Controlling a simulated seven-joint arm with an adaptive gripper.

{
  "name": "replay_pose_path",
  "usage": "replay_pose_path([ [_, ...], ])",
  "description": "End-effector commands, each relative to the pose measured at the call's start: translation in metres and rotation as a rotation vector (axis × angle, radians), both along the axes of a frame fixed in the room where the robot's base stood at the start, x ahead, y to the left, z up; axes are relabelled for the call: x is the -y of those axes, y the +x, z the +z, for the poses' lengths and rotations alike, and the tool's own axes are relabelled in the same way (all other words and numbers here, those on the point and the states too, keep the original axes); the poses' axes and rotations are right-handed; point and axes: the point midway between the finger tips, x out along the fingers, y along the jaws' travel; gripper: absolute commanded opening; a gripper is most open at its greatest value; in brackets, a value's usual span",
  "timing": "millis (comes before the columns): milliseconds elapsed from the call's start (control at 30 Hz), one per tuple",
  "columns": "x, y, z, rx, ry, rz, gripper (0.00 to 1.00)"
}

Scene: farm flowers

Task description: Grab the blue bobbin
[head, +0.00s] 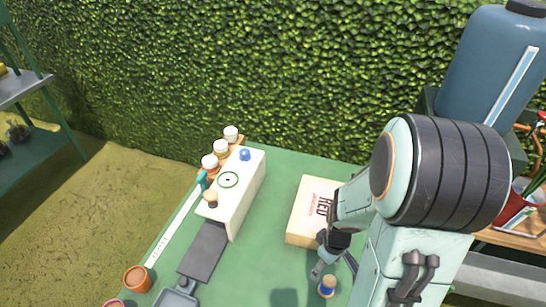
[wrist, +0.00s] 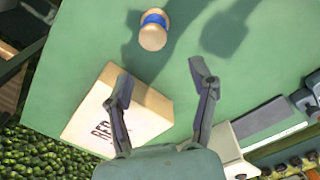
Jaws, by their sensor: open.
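The blue bobbin (head: 327,286), a pale wooden spool with a blue band around its middle, stands on the green table near the front edge of the head view. In the wrist view the bobbin (wrist: 153,31) is at the top centre, beyond the fingertips. My gripper (wrist: 160,77) is open and empty, its two fingers apart with bare green tabletop between them. In the head view my gripper (head: 335,268) hangs just above and behind the bobbin, apart from it as seen in the wrist view. Part of it is hidden by my arm.
A white box-shaped device (head: 250,190) with a small blue piece on top stands to the left. Table around the bobbin (wrist: 235,65) is clear.

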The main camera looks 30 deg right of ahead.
Motion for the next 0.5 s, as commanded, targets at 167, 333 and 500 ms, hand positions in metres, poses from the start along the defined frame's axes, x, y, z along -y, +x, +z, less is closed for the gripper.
replay_pose_path([
  [167, 0.009, -0.015, -0.014, -0.027, 0.027, -0.073, 0.59],
  [333, 0.008, -0.016, -0.037, -0.028, 0.03, -0.074, 0.59],
  [500, 0.008, -0.016, -0.061, -0.028, 0.028, -0.073, 0.59],
])
